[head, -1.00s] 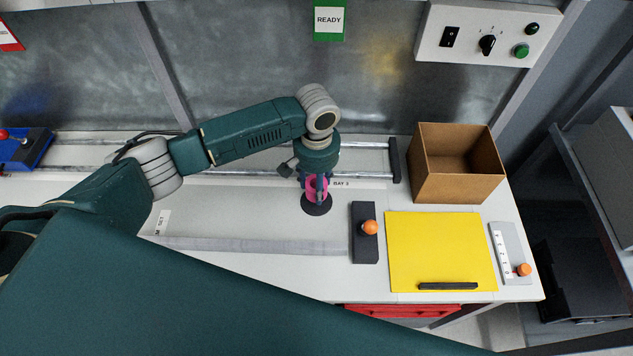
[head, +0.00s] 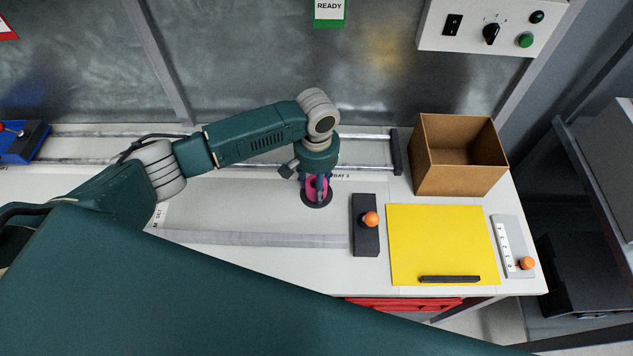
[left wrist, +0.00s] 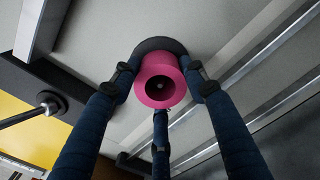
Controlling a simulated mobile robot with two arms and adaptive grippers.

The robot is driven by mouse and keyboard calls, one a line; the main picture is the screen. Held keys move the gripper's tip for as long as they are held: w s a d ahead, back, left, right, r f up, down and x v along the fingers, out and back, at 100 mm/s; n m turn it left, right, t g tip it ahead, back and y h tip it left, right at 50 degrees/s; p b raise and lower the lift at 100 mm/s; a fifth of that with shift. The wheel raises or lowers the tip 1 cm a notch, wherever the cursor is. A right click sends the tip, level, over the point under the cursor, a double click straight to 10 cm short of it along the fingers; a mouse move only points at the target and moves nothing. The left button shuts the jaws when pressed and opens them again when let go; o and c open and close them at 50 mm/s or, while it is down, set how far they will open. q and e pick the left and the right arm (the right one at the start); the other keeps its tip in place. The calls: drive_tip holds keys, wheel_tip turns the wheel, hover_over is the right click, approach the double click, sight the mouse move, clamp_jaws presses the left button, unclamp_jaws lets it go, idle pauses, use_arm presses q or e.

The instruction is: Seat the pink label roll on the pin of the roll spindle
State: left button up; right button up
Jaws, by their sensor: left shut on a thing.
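The pink label roll (head: 311,184) is between the fingers of my left gripper (head: 317,192), low over the round dark base of the roll spindle (head: 317,205). In the left wrist view, the roll (left wrist: 150,66) is held by the three fingers of my left gripper (left wrist: 160,90), which are shut on it. The spindle base (left wrist: 160,42) shows as a dark disc behind the roll. A small light spot, possibly the pin tip, shows inside the roll's dark hole. I cannot tell whether the roll touches the base. My right gripper is out of view.
Right of the spindle stands a dark block with an orange knob (head: 370,219). Beyond it are a yellow mat (head: 440,240) with a black bar, a cardboard box (head: 455,180), and a numbered slider (head: 505,240). Metal rails (head: 370,137) run behind.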

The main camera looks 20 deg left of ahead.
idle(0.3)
use_arm(q)
drive_tip(key=o, duration=1.7)
wheel_tip(320, 180, up, 8)
drive_tip(key=p, duration=0.9)
